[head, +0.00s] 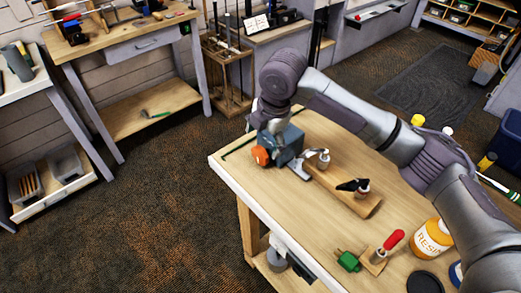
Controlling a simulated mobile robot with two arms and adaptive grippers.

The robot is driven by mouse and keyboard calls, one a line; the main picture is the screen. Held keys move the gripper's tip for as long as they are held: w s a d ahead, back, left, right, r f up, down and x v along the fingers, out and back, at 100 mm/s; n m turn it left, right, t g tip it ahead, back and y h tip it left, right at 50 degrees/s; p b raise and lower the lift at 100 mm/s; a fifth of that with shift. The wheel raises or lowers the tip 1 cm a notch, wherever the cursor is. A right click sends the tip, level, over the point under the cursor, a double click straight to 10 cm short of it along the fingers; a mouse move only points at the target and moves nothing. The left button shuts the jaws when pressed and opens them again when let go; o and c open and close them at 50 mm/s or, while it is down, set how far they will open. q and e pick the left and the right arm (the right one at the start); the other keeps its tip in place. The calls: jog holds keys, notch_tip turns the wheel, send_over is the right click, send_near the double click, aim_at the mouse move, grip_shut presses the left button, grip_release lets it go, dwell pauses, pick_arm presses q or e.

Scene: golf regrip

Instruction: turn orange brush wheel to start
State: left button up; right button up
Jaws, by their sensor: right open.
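The orange brush wheel (261,156) sits on the left side of a small blue-grey machine (289,144) near the far left corner of the wooden workbench (230,170). My right arm reaches in from the right, over the bench, and bends down at the wrist. My right gripper (270,122) is open, just above the wheel and close against the machine's upper left side. Its fingertips are small and partly hidden, so I cannot tell whether they touch the wheel. My left gripper is not in view.
A wooden board with clamps (340,188) lies right of the machine. A club rack (228,80) stands behind. The bench's left front strip is clear.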

aim_at(256, 147)
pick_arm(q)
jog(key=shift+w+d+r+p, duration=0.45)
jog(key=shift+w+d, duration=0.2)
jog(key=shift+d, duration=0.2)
pick_arm(e)
jog(key=x, duration=0.7)
jog(key=shift+w+d, duration=0.1)
jog(key=shift+d, duration=0.1)
